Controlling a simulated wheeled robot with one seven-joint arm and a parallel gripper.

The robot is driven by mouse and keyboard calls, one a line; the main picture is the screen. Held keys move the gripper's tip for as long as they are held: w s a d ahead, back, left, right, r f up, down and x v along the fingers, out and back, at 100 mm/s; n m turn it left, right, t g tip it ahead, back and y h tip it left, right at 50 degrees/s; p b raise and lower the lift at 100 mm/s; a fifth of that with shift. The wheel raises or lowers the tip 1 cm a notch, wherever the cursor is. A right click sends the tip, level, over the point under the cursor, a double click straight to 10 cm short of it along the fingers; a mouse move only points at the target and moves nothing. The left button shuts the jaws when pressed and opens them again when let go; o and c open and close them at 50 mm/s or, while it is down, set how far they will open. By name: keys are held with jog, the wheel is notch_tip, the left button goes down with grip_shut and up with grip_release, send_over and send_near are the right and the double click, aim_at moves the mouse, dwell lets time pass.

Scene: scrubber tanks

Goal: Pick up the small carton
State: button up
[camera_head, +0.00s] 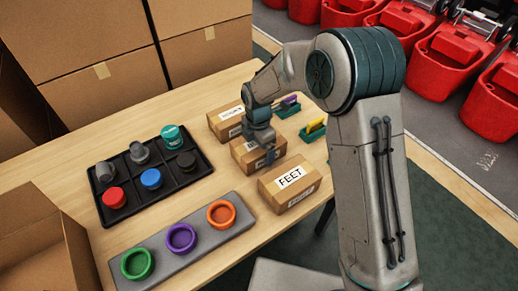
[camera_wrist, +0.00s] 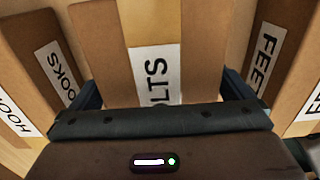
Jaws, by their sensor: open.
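Three small cartons stand in a row on the wooden table. The middle carton (camera_head: 243,151) is under my gripper (camera_head: 264,152). In the wrist view this carton (camera_wrist: 155,35) has a white label ending in "LTS"; the start of the label is hidden. My gripper (camera_wrist: 162,92) is open, with one finger on each side of this carton; I cannot tell whether they touch it. The near carton (camera_head: 290,184), labelled "FEET", also shows at right in the wrist view (camera_wrist: 261,60). The far carton (camera_head: 226,121) has a label ending in "OOKS" in the wrist view (camera_wrist: 48,60).
A black tray (camera_head: 150,181) holds several lidded jars. A grey strip (camera_head: 205,236) holds green, purple and orange rings. Green holders (camera_head: 313,134) with purple and yellow pieces stand right of the cartons. An open cardboard box (camera_head: 75,250) is at lower left.

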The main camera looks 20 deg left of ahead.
jog(key=shift+f, duration=0.2)
jog(key=c, duration=0.8)
jog(key=shift+c, duration=0.2)
jog(key=shift+r, duration=0.1)
